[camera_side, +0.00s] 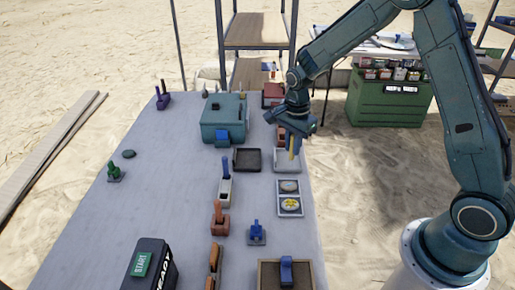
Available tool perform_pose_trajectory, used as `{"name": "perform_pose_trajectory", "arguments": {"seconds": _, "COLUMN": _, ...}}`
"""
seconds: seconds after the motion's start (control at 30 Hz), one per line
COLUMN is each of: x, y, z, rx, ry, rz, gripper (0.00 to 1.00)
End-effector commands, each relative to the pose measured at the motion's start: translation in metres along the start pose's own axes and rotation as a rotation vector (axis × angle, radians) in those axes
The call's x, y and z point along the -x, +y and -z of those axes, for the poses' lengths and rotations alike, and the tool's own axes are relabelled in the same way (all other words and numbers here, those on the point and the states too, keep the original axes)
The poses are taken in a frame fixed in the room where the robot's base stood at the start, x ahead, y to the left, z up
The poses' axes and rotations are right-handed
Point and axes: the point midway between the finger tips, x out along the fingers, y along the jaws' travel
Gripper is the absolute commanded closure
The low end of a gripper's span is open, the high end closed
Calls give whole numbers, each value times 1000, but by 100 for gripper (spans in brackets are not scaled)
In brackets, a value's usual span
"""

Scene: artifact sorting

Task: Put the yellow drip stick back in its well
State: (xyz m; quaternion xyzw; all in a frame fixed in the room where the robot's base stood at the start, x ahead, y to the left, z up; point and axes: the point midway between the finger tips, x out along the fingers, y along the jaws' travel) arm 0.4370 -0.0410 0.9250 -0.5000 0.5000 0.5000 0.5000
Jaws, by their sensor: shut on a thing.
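The yellow drip stick (292,148) shows as a small yellow upright piece at the far right part of the table. My gripper (291,136) is shut on it from above. The stick's lower end is over or near a pale tray (287,161); I cannot tell whether they touch. Small holders with coloured sticks stand on the table: purple (163,98), green (115,174), pale with blue (225,188), orange-brown (219,220) and blue (256,234). I cannot make out which well belongs to the yellow stick.
A teal box (222,119) and a dark tray (247,160) lie left of my gripper. A white panel with two round dishes (290,198) lies nearer. A black START box (150,265) and a brown-framed tray (265,279) are in front. The table's left-middle is mostly clear.

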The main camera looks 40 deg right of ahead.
Motion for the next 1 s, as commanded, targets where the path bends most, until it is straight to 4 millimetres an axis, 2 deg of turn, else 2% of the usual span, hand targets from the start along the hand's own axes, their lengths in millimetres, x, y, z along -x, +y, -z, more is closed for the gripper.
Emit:
{"name": "perform_pose_trajectory", "arguments": {"seconds": 0.37, "x": 1, "y": -2, "z": -2, "rx": 1, "ry": 0, "rz": 1, "gripper": 100}}
{"name": "perform_pose_trajectory", "arguments": {"seconds": 0.57, "x": 8, "y": -14, "z": -13, "rx": 3, "ry": 0, "rz": 2, "gripper": 100}}
{"name": "perform_pose_trajectory", "arguments": {"seconds": 0.77, "x": 24, "y": -38, "z": -42, "rx": 6, "ry": 0, "rz": 4, "gripper": 100}}
{"name": "perform_pose_trajectory", "arguments": {"seconds": 1.0, "x": 54, "y": -70, "z": -97, "rx": 6, "ry": 0, "rz": 3, "gripper": 100}}
